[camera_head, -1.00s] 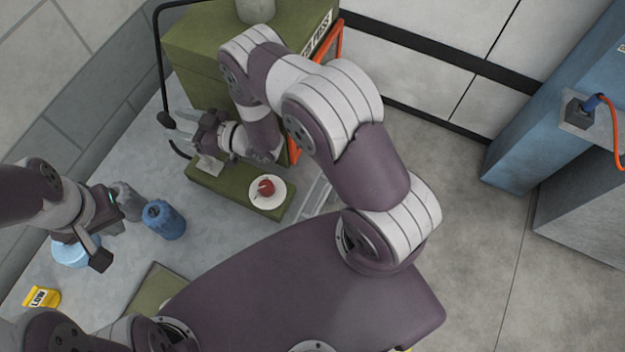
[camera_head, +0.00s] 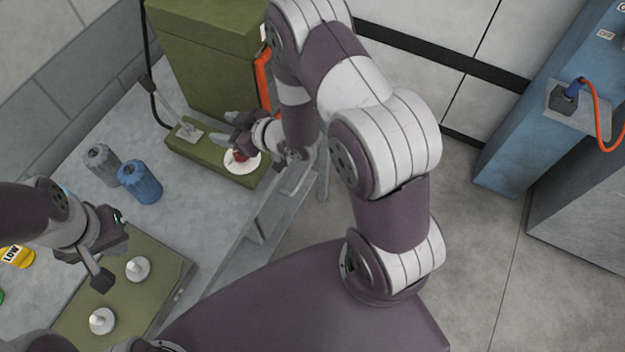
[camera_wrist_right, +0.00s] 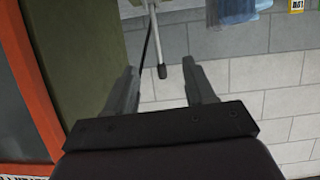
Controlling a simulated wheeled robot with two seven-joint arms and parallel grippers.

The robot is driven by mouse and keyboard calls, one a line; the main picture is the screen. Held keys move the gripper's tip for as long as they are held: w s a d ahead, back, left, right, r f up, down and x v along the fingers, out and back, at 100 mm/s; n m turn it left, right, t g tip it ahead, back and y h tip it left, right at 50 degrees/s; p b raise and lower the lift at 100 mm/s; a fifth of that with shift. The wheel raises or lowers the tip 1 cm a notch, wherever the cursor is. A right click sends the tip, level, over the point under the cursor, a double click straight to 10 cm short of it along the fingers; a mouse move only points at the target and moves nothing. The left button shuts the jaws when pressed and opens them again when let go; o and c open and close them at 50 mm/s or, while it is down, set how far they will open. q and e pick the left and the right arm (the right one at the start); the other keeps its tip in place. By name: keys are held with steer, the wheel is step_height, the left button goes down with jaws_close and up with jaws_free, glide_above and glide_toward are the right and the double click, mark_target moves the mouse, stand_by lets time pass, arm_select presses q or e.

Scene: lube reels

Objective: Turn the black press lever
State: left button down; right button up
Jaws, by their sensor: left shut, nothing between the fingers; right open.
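The press lever (camera_head: 166,106) is a slim grey rod with a dark knob. It leans up and left from a pale bracket (camera_head: 188,133) on the green press base (camera_head: 215,160). My right gripper (camera_head: 222,130) is open and empty, right of the lever and above the red button (camera_head: 239,159), which it partly covers. In the right wrist view the lever's dark knob (camera_wrist_right: 162,72) shows between the open fingers (camera_wrist_right: 163,82), beyond them and apart. My left gripper (camera_head: 103,282) is shut and empty above the green tray, far from the lever.
The green press body (camera_head: 205,55) stands behind, with an orange frame (camera_head: 262,80). A grey bottle (camera_head: 101,163) and a blue bottle (camera_head: 140,181) stand on the table. A green tray (camera_head: 165,255) holds two white knobbed parts. A black cable (camera_head: 147,45) runs behind the lever.

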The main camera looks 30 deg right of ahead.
steer(key=s+d+f+m+g+h+b, duration=0.2)
steer(key=d+m+g+h+b, duration=0.15)
steer(key=d+h, duration=0.3)
arm_select(q)
step_height(320, 180, down, 7)
steer(key=b, duration=0.2)
steer(key=shift+w+r, duration=0.2)
steer(key=shift+w, duration=0.15)
arm_select(e)
steer(key=s+d+r+m+g, duration=0.1)
steer(key=s+g, duration=0.1)
steer(key=s, duration=0.3)
steer(key=s+d+r+m+g+h, duration=0.1)
steer(key=s+d+g, duration=0.1)
steer(key=s, duration=0.4)
steer(key=shift+s+d+m+g, duration=0.25)
steer(key=shift+s+m+g, duration=0.05)
steer(key=shift+m+g, duration=0.05)
